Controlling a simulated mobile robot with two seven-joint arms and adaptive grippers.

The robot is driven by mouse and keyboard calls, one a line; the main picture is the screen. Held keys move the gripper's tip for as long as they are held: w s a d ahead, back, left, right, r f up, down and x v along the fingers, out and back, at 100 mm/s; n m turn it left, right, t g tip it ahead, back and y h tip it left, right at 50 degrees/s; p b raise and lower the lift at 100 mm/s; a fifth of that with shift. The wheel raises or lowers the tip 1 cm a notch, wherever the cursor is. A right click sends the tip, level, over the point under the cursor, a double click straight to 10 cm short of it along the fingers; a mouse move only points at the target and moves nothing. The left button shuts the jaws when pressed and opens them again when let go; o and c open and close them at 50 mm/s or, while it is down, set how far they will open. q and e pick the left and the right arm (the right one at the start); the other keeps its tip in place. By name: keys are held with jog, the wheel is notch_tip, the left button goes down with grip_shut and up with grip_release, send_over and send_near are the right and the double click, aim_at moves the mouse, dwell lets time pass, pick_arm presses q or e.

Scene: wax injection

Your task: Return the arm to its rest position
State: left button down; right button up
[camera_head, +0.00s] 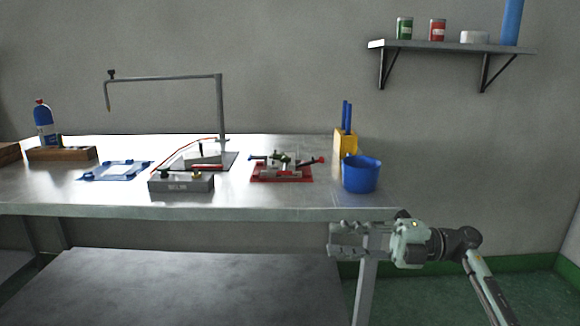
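My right gripper (334,241) is in the head view at the lower right, in front of the table's front edge and below the level of the tabletop. Its arm comes in from the lower right and the gripper points left. Its two fingers look apart, with nothing between them. It touches nothing that I can see. My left gripper and arm are not in view.
The metal table (230,213) holds a blue cup (361,174), a yellow holder (346,145), a red fixture (281,175), a grey box (181,184), a blue frame (115,170) and a bottle (44,124). A lower shelf (190,285) is bare. A wall shelf (450,46) hangs above.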

jog(key=w+d+r+m+t, duration=0.7)
jog(key=w+r+m+t, duration=0.2)
jog(key=w+t, duration=0.35)
jog(key=w+d+m+t+h, duration=0.6)
jog(key=d+m+t+h, duration=0.3)
jog(key=d+m+h, duration=0.15)
jog(key=w+d+f+m+g+h, duration=0.2)
jog(key=d+f+m+g+h, duration=0.7)
jog(key=d+f+m+h, duration=0.65)
jog(key=s+a+f+n+g+y, duration=0.1)
jog(key=s+a+f+g+y, duration=0.15)
jog(key=s+f, duration=0.5)
jog(key=s+a+f+g+y, duration=0.1)
jog(key=s+a+f+g, duration=0.3)
jog(key=f, duration=0.7)
jog(key=s+a+f+n+y, duration=0.1)
jog(key=s+a+f, duration=0.1)
jog(key=s+f, duration=0.6)
jog(key=s+a+f+g, duration=0.1)
jog(key=s+a+f, duration=0.1)
jog(key=s+f, duration=0.3)
jog(key=s+a+f+g+y, duration=0.1)
jog(key=s+a+f, duration=0.2)
jog(key=s, duration=1)
jog(key=s+a+f+g, duration=0.2)
jog(key=s+f, duration=0.5)
jog(key=s, duration=0.3)
jog(key=shift+a+y, duration=0.25)
jog(key=shift+y, duration=0.1)
